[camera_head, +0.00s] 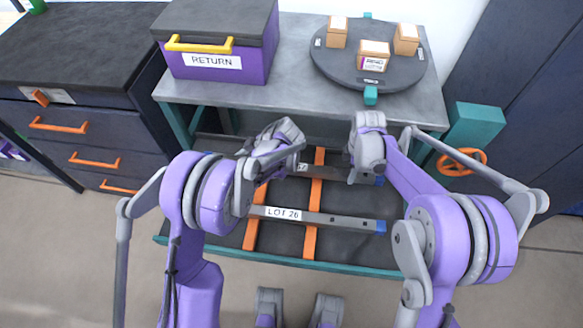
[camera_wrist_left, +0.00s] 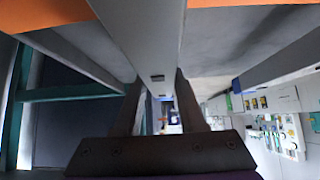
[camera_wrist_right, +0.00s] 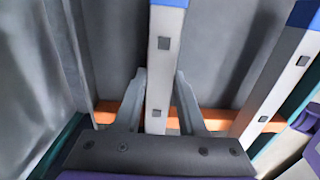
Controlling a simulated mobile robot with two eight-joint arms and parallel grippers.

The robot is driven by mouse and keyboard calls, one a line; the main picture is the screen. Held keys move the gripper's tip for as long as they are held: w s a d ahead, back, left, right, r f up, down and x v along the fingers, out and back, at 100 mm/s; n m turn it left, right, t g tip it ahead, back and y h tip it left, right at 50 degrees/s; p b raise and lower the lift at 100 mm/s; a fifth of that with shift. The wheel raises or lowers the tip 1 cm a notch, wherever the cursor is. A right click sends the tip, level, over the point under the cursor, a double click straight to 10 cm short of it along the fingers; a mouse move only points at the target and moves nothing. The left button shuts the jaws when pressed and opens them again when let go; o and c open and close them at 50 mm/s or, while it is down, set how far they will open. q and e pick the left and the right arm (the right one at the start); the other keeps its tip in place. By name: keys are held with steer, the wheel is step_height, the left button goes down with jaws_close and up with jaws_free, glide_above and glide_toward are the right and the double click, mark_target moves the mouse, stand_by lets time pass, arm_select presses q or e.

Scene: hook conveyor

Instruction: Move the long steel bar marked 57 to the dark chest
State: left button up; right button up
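A steel bar (camera_head: 320,173) lies on the orange rails at the back of the shelf under the bench. Its white label is largely hidden, so I cannot read its full number. My right gripper (camera_head: 366,172) is at this bar's right end, fingers on either side of a bar (camera_wrist_right: 164,70) in the right wrist view. My left gripper (camera_head: 275,160) is near its left end, fingers on either side of a bar (camera_wrist_left: 150,35) in the left wrist view. Firm contact cannot be told at either gripper. The dark chest (camera_head: 75,60), with orange-handled drawers, stands at left.
A second bar (camera_head: 345,221), labelled LOT 26, lies in front on the orange rails (camera_head: 312,240). Above, the grey bench (camera_head: 300,65) holds a purple RETURN box (camera_head: 215,30) and a round turntable (camera_head: 340,70) with small boxes. An orange handwheel (camera_head: 460,161) is at right.

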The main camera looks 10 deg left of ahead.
arm_select(q)
jaws_close()
arm_select(e)
jaws_close()
stand_by(0.8)
